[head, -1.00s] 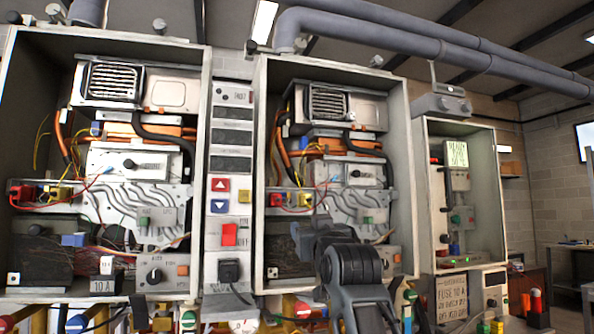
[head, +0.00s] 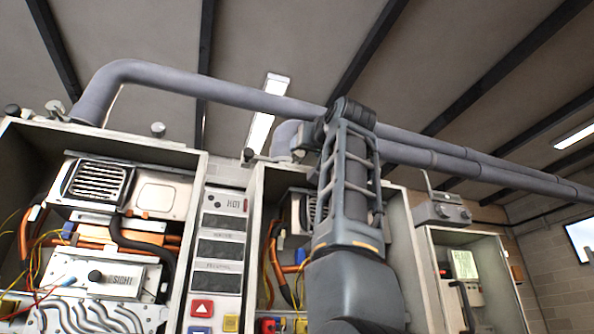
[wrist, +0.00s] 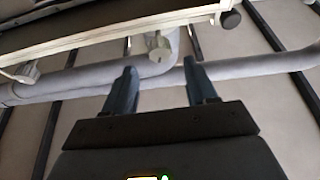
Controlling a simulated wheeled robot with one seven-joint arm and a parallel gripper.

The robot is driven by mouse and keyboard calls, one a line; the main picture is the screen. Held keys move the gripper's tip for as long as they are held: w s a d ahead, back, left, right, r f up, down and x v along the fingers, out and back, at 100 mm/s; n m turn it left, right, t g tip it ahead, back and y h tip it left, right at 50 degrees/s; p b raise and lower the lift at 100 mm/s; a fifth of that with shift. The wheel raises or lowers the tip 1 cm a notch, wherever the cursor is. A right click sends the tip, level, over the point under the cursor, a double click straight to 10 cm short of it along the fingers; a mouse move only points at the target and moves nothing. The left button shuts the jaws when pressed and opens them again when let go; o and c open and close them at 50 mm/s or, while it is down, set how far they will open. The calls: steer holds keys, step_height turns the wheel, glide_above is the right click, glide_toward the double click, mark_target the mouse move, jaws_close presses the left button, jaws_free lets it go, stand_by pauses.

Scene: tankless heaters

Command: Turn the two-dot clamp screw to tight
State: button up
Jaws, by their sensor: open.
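I cannot make out dots on any screw, so I cannot tell which is the two-dot clamp screw. In the head view, a small grey knob (head: 158,129) stands on the top edge of the left heater cabinet (head: 190,158). In the wrist view, a grey knob (wrist: 158,46) at a cabinet edge shows beyond and between my fingertips, with a second fitting (wrist: 25,73) at the left. My gripper (wrist: 158,63) is open and empty, its two dark fingers apart. In the head view my raised arm covers much of the middle cabinet, and the fingers cannot be made out.
Thick grey pipes (head: 225,92) run above the cabinets, close to my raised arm. A control panel (head: 217,225) stands between the left and middle cabinets. A smaller cabinet (head: 470,236) is at the right. The wrist view shows a pipe (wrist: 80,82) behind the fingers.

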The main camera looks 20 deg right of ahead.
mark_target(300, 152)
steer(key=p+x, duration=0.3)
steer(key=x, duration=0.4)
steer(key=shift+w+r, duration=0.15)
steer(key=shift+w, duration=0.1)
steer(key=shift+c, duration=0.2)
steer(key=c, duration=1)
steer(key=shift+s+m+g+h, duration=0.15)
steer(key=shift+m+h, duration=0.8)
steer(key=shift+m, duration=0.8)
steer(key=shift+w+m+g+h, duration=0.15)
steer(key=shift+m+h, duration=0.8)
steer(key=shift+m, duration=0.8)
steer(key=shift+s, duration=0.1)
steer(key=o, duration=1)
steer(key=shift+o, duration=0.2)
